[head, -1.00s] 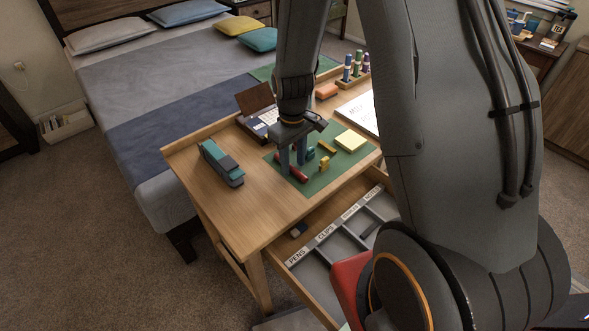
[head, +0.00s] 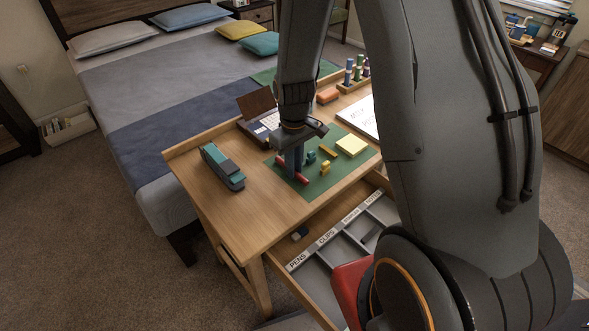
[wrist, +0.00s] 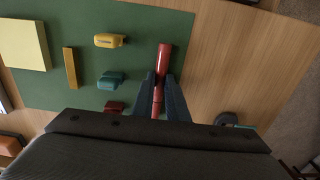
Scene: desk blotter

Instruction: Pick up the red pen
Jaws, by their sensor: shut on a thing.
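The red pen (wrist: 164,62) lies at the edge of the green blotter (head: 316,188), and its far end sticks out past the fingers in the wrist view. My gripper (wrist: 163,85) has a finger on each side of the pen and is shut on it. In the head view my gripper (head: 294,176) points down at the blotter, with parts of the red pen (head: 302,181) showing beside the fingers. I cannot tell whether the pen is clear of the blotter.
Yellow (wrist: 110,41) and teal (wrist: 111,80) small items, a yellow stick (wrist: 70,68) and a sticky-note pad (wrist: 25,45) share the blotter. A teal stapler-like item (head: 222,167) stands left. An open drawer with labelled compartments (head: 299,260) juts out in front.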

